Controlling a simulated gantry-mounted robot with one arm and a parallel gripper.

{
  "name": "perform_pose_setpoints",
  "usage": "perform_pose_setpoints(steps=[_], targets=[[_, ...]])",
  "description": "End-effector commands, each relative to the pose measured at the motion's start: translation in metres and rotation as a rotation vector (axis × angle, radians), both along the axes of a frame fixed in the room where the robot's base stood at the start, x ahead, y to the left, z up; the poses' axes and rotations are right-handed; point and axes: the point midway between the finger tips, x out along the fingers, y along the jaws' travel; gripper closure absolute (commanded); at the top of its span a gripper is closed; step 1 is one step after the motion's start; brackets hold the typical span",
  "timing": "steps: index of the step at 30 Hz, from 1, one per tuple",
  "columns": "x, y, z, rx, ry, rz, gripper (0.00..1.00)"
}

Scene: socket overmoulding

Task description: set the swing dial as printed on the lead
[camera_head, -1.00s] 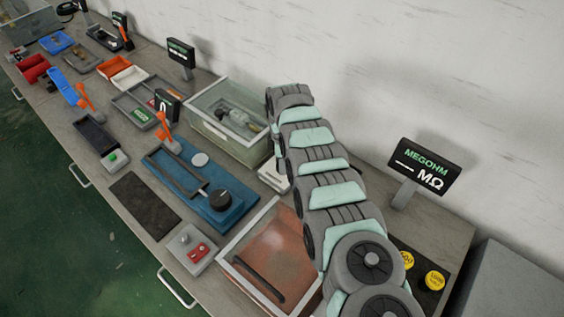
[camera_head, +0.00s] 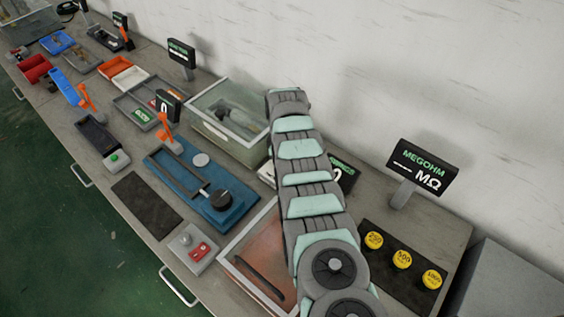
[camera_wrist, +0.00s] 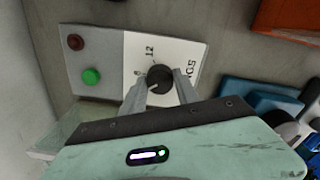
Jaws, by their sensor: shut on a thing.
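In the wrist view a round black dial (camera_wrist: 159,78) with a pale pointer mark stands on a white printed plate (camera_wrist: 140,52). "12" and part of "500" can be read on the plate; other marks are too small or covered. My gripper (camera_wrist: 161,83) has one finger on each side of the dial and is shut on it. A green button (camera_wrist: 91,76) and a dark red button (camera_wrist: 75,42) sit on the grey part beside the plate. In the head view my arm hides the dial and my gripper. I cannot make out a lead with readable print.
A glass-lidded tank (camera_head: 229,122) stands left of my arm, and a reddish lidded tray (camera_head: 262,258) in front. A dark display (camera_head: 344,176) is partly behind my arm. A megohm display (camera_head: 424,165) and yellow caps (camera_head: 401,259) are at right. A blue fixture (camera_head: 190,180) lies further left.

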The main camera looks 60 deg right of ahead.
Motion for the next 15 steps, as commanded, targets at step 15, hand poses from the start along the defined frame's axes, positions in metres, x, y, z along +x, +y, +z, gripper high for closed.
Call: perform_pose_setpoints(steps=[15], targets=[[0.0014,0.0004,-0.0026,0.001,-0.001,-0.385,1.0]])
